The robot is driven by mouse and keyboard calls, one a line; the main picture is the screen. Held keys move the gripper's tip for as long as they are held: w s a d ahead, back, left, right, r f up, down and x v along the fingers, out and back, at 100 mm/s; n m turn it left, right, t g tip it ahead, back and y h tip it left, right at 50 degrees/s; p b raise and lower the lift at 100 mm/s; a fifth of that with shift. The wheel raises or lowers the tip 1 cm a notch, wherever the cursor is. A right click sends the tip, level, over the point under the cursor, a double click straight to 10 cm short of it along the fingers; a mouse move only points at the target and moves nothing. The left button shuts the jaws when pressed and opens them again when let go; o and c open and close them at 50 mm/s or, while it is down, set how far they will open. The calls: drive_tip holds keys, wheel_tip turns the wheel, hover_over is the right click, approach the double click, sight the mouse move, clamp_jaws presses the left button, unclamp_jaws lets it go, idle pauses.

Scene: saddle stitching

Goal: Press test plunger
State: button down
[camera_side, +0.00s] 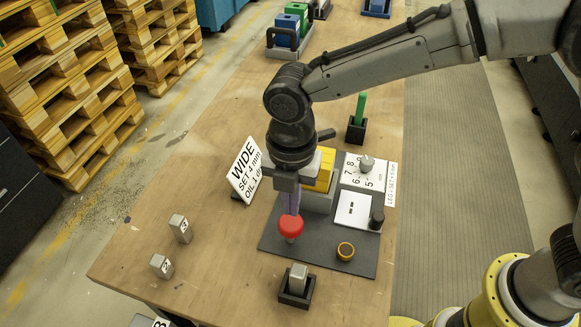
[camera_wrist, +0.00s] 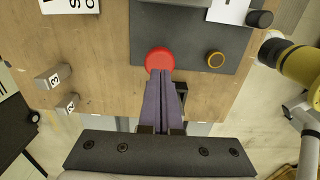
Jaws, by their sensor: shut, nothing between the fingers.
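The test plunger has a round red cap (camera_side: 291,226) on a grey stem and stands on a dark grey base plate (camera_side: 318,256). The red cap also shows in the wrist view (camera_wrist: 159,60). My gripper (camera_side: 291,212) points down with its purple fingers shut and empty. In the side view the fingertips are at the cap's top edge. In the wrist view the fingertips (camera_wrist: 160,76) overlap the cap's near edge. I cannot tell whether they touch it.
On the plate are a yellow-ringed button (camera_side: 345,251), a dial panel (camera_side: 361,175) and a yellow block (camera_side: 324,170). A dark holder with a grey block (camera_side: 298,278) stands in front. Numbered grey blocks (camera_side: 180,229) stand at left. A sign (camera_side: 244,171) leans behind. The table's front left is mostly clear.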

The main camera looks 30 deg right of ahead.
sight(291, 220)
wheel_tip(291, 220, up, 10)
idle(0.3)
drive_tip(key=shift+w+f, duration=0.1)
idle(0.6)
drive_tip(key=w+d+r+m+t+y, duration=0.1)
drive_tip(key=d+r+m+t, duration=0.15)
drive_tip(key=d+r, duration=0.75)
drive_tip(key=s+d+r+m, duration=0.1)
drive_tip(key=s+d+m, duration=0.15)
drive_tip(key=d, duration=0.35)
drive_tip(key=s+d+m, duration=0.2)
drive_tip(key=d+m, duration=0.1)
drive_tip(key=d, duration=0.3)
drive_tip(key=s+d+f+m+t, duration=0.1)
drive_tip(key=s+d+f+m, duration=0.3)
drive_tip(key=s+m, duration=0.3)
drive_tip(key=s+d+f+m+t+h, duration=0.1)
drive_tip(key=s+d+f+m, duration=0.4)
drive_tip(key=m, duration=0.7)
drive_tip(key=shift+s+d+f+t, duration=0.2)
drive_tip(key=shift+s+t, duration=0.35)
drive_tip(key=shift+s, duration=0.4)
